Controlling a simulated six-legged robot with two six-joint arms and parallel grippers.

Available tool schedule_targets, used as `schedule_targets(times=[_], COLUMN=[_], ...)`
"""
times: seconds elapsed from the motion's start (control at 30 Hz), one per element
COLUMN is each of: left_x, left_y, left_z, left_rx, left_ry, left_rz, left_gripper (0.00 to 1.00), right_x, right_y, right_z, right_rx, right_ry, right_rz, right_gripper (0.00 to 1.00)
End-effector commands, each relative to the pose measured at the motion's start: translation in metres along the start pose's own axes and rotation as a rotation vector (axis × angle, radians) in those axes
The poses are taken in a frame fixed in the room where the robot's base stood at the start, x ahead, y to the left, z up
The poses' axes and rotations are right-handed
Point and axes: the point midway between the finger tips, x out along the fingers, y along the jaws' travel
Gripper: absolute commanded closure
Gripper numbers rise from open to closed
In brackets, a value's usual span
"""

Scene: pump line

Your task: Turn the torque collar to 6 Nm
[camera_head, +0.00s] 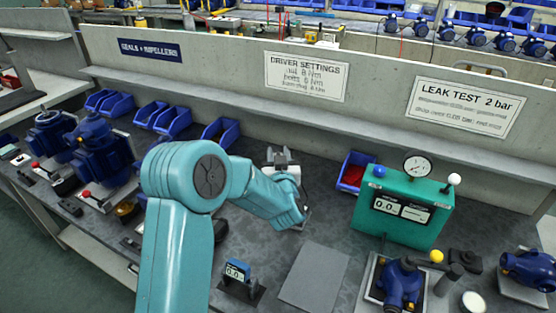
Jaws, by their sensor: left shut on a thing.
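My left gripper (281,158) is at the end of the teal arm, over the middle of the bench and pointing towards the back wall. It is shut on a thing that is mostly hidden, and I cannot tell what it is. I cannot make out the torque collar or its scale. My right gripper is out of view.
A green test box (402,210) with a gauge stands right of the gripper. Blue pumps (102,153) stand at the left, and another blue pump (401,284) at the front right. Blue bins (172,119) line the wall. A grey mat (314,277) lies bare.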

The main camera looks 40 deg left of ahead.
Motion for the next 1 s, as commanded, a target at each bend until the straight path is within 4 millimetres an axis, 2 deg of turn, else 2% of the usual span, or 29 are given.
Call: schedule_targets(times=[0.03, 0.2, 0.6, 1.0], left_x=[0.000, 0.000, 0.000, 0.000], left_y=[0.003, 0.003, 0.001, 0.000], left_z=[0.002, 0.001, -0.001, -0.001], left_rx=[-0.003, -0.001, -0.001, 0.000], left_ry=[0.003, 0.001, 0.000, 0.001], left_rz=[-0.039, -0.201, -0.552, -0.744], left_gripper=[0.97, 0.97, 0.97, 0.97], right_x=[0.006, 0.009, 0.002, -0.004], right_y=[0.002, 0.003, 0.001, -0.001], right_z=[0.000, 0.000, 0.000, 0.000], right_rx=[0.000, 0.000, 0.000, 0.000], right_ry=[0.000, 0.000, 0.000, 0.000], right_rz=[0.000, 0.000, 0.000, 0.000], right_gripper=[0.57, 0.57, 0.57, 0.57])
